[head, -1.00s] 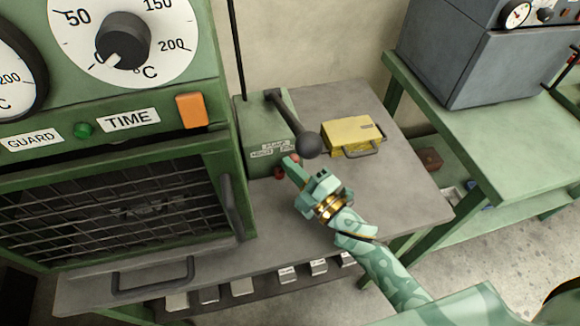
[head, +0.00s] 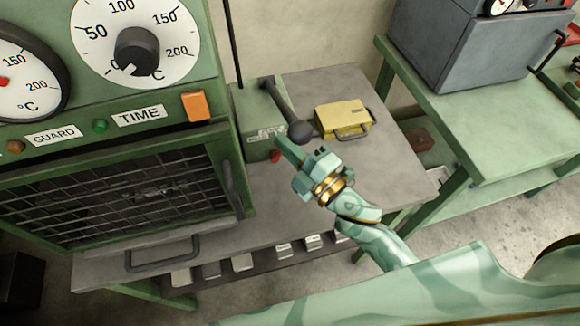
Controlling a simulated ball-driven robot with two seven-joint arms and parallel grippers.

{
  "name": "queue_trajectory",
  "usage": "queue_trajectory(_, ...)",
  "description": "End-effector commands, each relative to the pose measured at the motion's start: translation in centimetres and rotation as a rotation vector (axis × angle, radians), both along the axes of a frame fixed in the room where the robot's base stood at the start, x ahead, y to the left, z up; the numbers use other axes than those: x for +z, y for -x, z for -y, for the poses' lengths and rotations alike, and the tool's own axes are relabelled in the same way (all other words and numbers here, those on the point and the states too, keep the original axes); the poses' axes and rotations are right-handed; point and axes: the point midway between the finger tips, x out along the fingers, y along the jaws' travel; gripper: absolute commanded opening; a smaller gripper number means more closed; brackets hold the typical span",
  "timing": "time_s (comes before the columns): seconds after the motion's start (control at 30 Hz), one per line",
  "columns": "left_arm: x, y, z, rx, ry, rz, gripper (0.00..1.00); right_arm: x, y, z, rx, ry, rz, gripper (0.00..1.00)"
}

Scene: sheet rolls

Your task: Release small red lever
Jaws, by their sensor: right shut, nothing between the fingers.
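The small red lever (head: 275,156) shows low on the front of a green box beside the press, partly hidden by my right gripper. My right gripper (head: 281,146) is shut and empty, with its fingertips at the box front, just above and right of the red lever. I cannot tell whether they touch it. The green pump box (head: 257,112) carries white labels and a long dark lever with a black ball knob (head: 300,132), which stands just above my gripper. My left gripper is not in view.
A yellow box (head: 342,118) with a handle lies right of the knob. The green press with dials and a mesh guard (head: 120,195) stands left. The grey tabletop (head: 290,210) is clear in front. A green bench (head: 490,120) with a grey machine stands right.

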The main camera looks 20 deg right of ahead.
Motion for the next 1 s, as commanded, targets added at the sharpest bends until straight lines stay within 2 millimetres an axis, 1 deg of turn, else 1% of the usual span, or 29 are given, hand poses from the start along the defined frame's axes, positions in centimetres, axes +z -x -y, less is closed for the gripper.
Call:
queue_trajectory(0.03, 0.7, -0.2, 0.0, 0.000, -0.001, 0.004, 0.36, 1.2, 1.0, -0.2, 0.001, -0.002, 0.000, 0.00)
queue_trajectory(0.2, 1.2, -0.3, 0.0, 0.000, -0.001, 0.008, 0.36, 2.4, 4.7, -1.1, -0.001, -0.004, -0.004, 0.00)
queue_trajectory(0.3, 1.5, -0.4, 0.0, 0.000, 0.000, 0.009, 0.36, 3.2, 6.4, -1.5, 0.000, -0.003, -0.003, 0.00)
queue_trajectory(0.43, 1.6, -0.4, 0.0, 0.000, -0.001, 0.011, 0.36, 3.9, 8.0, -1.9, 0.001, -0.003, -0.003, 0.00)
queue_trajectory(0.6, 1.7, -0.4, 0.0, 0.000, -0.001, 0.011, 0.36, 4.3, 9.0, -2.1, 0.000, -0.002, -0.001, 0.00)
queue_trajectory(1.0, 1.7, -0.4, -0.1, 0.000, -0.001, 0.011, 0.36, 4.3, 9.1, -2.1, 0.000, -0.001, 0.000, 0.00)
